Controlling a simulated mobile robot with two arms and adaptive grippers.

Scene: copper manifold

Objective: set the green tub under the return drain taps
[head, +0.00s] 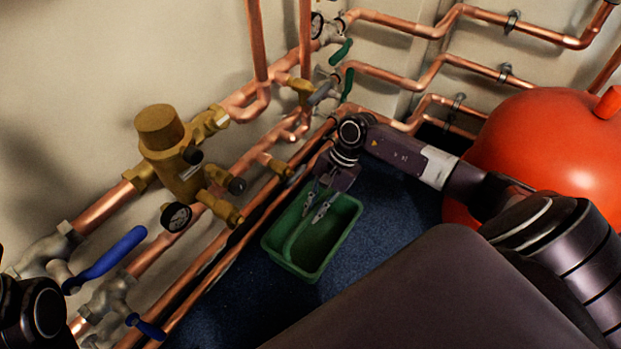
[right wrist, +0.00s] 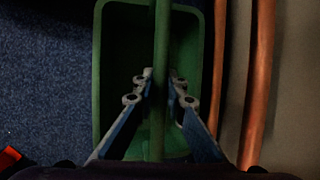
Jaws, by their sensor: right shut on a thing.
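The green tub (head: 343,243) is an open rectangular box with a handle bar (right wrist: 161,40) running lengthwise across its middle. It is over the blue floor, just right of the low copper pipes; I cannot tell whether it touches the floor. My right gripper (head: 317,207) points down into it, shut on the handle bar. In the right wrist view the two fingers (right wrist: 160,88) flank the bar, with the tub (right wrist: 101,60) around them. Brass tap-like fittings (head: 274,165) stick out from the pipes left of and above the tub. My left gripper is not in view.
Copper pipes (head: 205,283) run low along the wall, close beside the tub; they also show at right in the right wrist view (right wrist: 260,70). A red-orange vessel (head: 545,140) stands at the right. Blue carpet (head: 385,215) is bare right of the tub.

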